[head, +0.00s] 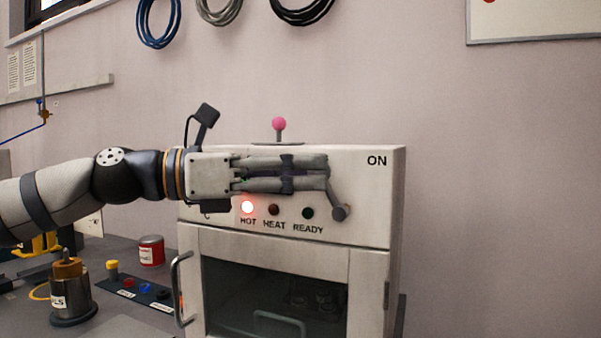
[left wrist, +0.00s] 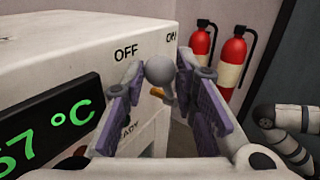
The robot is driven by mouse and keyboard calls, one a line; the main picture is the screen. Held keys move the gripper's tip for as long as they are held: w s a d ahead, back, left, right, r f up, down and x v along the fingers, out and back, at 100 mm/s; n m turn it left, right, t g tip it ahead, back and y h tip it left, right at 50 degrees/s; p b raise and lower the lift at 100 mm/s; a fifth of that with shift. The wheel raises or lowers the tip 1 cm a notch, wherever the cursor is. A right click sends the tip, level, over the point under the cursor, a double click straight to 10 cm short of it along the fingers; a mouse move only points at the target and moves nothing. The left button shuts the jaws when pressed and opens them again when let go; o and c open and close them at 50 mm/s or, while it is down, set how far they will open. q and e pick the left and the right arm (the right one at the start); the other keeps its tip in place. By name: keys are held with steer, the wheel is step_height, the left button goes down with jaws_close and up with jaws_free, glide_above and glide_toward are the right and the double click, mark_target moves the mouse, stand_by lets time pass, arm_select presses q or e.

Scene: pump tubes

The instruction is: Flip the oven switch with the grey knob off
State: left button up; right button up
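The white oven (head: 365,232) stands on the bench with its front facing me. My left gripper (head: 326,174) reaches across the panel from the left. In the left wrist view its fingers are apart, with the grey knob (left wrist: 159,69) showing between the fingertips; I cannot tell whether they touch it. There, OFF is left of the knob and ON right of it. In the head view OFF is hidden. My right gripper is out of view.
A pink knob (head: 279,124) stands on top of the oven. The red HOT lamp (head: 247,207) is lit; HEAT and READY look dark. A red can (head: 151,250) and a metal canister (head: 72,293) stand left. Fire extinguishers (left wrist: 232,65) show beyond the oven.

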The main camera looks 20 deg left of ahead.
arm_select(q)
jaws_close()
steer(key=a+f+n+t+h+b, duration=0.1)
steer(key=n+h+b, duration=0.1)
steer(key=b, duration=0.1)
steer(key=shift+a+f+t+b, duration=0.1)
steer(key=shift+f+t+b, duration=0.25)
steer(key=shift+t, duration=0.05)
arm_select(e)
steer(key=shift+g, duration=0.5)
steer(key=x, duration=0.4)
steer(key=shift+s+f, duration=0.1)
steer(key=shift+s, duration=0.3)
arm_select(q)
steer(key=shift+o, duration=2.4)
jaws_free()
steer(key=v, duration=1.2)
